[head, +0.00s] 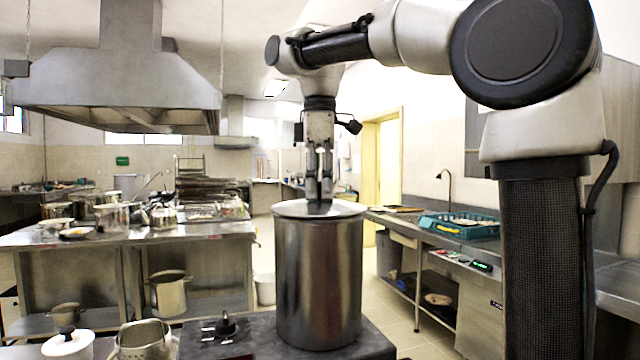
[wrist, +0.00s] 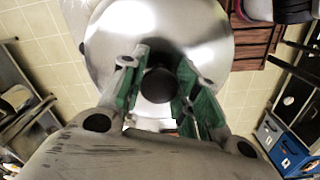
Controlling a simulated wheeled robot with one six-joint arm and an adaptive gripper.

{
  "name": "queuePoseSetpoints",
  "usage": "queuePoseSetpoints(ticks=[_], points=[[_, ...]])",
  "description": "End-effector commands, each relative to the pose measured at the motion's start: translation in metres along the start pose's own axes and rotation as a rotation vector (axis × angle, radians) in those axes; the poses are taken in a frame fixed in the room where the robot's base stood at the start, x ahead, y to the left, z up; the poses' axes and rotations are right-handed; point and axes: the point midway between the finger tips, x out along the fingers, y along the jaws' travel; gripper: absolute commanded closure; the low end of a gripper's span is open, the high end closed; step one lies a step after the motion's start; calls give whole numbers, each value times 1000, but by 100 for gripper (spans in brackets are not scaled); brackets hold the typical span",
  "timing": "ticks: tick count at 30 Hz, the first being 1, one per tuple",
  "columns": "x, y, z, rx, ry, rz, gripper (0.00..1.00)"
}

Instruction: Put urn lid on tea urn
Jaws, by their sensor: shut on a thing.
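The tea urn (head: 318,285) is a tall steel cylinder standing upright on a dark-topped surface in the head view. The round steel urn lid (head: 290,209) lies level across the urn's top. I cannot tell whether it is fully seated or a hair above the rim. My gripper (head: 320,196) points straight down over the middle of the lid. In the wrist view, my gripper (wrist: 158,92) has its green-padded fingers closed around the lid's dark round knob (wrist: 158,84). The lid's shiny disc (wrist: 115,35) fills the upper middle there and hides the urn's mouth.
The dark surface (head: 250,345) under the urn also bears a small black-knobbed fitting (head: 225,324). A teal rack (head: 460,226) sits on the right counter. Open floor lies behind the urn.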

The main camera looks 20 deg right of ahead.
Motion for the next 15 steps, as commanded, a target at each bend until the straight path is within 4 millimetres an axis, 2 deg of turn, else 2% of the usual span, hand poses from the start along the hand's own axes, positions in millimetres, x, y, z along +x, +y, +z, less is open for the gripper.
queuePoseSetpoints(ticks=[11,12,15], points=[[1,0,0,0,0,0,99],[1,0,0,0,0,0,64],[1,0,0,0,0,0,45]])
